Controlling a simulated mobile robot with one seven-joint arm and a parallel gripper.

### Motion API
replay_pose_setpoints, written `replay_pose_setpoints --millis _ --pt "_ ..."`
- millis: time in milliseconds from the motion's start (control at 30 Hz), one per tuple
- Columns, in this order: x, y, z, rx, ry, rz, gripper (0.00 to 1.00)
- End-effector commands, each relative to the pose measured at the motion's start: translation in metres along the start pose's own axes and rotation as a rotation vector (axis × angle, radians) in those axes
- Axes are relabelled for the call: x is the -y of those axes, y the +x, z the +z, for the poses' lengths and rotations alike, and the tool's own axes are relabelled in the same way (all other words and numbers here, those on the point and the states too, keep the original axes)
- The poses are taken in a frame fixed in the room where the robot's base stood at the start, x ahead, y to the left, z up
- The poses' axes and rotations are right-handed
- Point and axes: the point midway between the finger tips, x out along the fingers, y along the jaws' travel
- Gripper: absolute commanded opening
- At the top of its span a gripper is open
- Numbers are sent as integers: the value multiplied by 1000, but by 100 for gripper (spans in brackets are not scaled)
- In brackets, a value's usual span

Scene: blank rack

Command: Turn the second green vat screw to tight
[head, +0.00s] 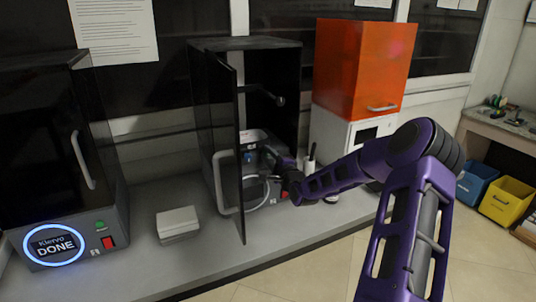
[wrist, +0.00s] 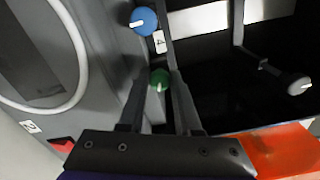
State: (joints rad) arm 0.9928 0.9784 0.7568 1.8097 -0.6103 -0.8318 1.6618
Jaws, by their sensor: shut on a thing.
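The green vat screw (wrist: 160,82) is a small round green knob with a pale pointer line on top, in the middle of the wrist view. My gripper (wrist: 160,76) has a finger on either side of it and is shut on it. The blue screw (wrist: 143,20) with a white pointer line sits farther up, with a small white label beside it. In the head view my gripper (head: 281,167) reaches into the open middle machine (head: 255,45); the green screw cannot be made out there.
The middle machine's dark door (head: 227,130) stands open just left of my gripper. A closed machine (head: 50,130) with a lit DONE display stands at left. A small white box (head: 178,222) lies on the bench between them. An orange-hooded machine (head: 362,65) stands at right.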

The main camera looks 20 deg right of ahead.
Motion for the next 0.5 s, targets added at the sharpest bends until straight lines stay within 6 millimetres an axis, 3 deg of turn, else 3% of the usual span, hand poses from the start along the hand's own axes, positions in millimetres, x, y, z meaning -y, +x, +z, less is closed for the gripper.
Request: replay_pose_setpoints --millis 500 --pt "0 0 -2 -1 493 -4 0"
